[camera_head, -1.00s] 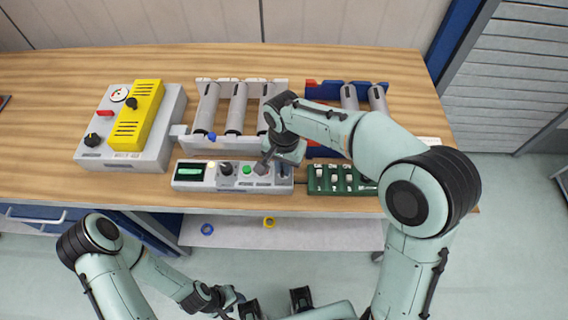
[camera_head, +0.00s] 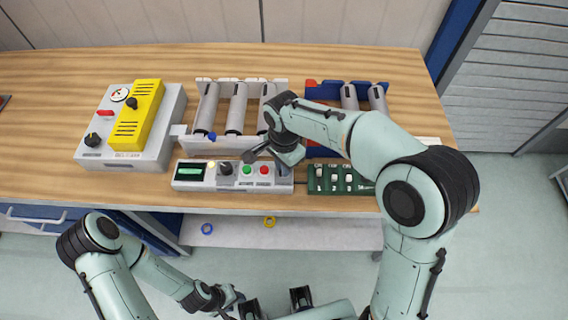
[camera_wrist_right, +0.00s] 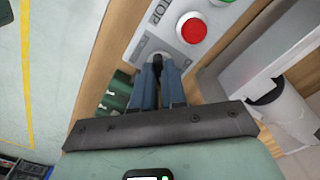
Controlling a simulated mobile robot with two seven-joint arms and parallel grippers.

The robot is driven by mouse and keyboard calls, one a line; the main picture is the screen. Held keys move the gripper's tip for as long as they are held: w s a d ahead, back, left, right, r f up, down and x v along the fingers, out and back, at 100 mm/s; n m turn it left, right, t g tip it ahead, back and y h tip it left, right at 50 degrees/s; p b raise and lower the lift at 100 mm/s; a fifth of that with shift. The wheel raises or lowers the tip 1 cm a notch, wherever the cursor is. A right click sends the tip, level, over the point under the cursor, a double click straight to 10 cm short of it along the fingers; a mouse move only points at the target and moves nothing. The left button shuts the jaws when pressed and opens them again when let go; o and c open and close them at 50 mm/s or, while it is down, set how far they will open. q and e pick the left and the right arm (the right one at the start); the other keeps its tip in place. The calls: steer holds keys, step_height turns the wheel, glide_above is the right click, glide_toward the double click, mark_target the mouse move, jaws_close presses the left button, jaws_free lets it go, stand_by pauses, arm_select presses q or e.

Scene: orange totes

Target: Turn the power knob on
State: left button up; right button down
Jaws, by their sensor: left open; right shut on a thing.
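The grey control panel (camera_head: 208,186) lies along the front edge of the table, with a small display, a black knob (camera_head: 226,168), a green button (camera_head: 247,170) and a red button (camera_head: 264,170). My right gripper (camera_head: 283,170) reaches down at the panel's right end. In the right wrist view its blue-grey fingers (camera_wrist_right: 158,75) are shut on a small black knob (camera_wrist_right: 157,61) beside the red button (camera_wrist_right: 193,30). The fingers hide most of this knob, and its label is not readable. My left gripper (camera_head: 234,299) is open and empty, low in front of the table.
A grey box (camera_head: 160,150) with a yellow cover, gauge and knobs stands at the left. Grey rollers (camera_head: 236,108) in a rack are behind the panel. A green switch box (camera_head: 340,186) is close on the right. A blue ring (camera_head: 206,228) lies on the lower shelf.

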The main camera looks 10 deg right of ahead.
steer(key=c, duration=1.2)
jaws_free()
steer(key=shift+r, duration=0.1)
arm_select(q)
steer(key=shift+w+r+p, duration=0.35)
steer(key=shift+r+p, duration=0.15)
steer(key=shift+r, duration=0.1)
steer(key=shift+w+r+p, duration=0.35)
steer(key=shift+r+p, duration=0.1)
steer(key=shift+r, duration=0.15)
arm_select(e)
step_height(320, 180, up, 13)
steer(key=shift+r, duration=0.1)
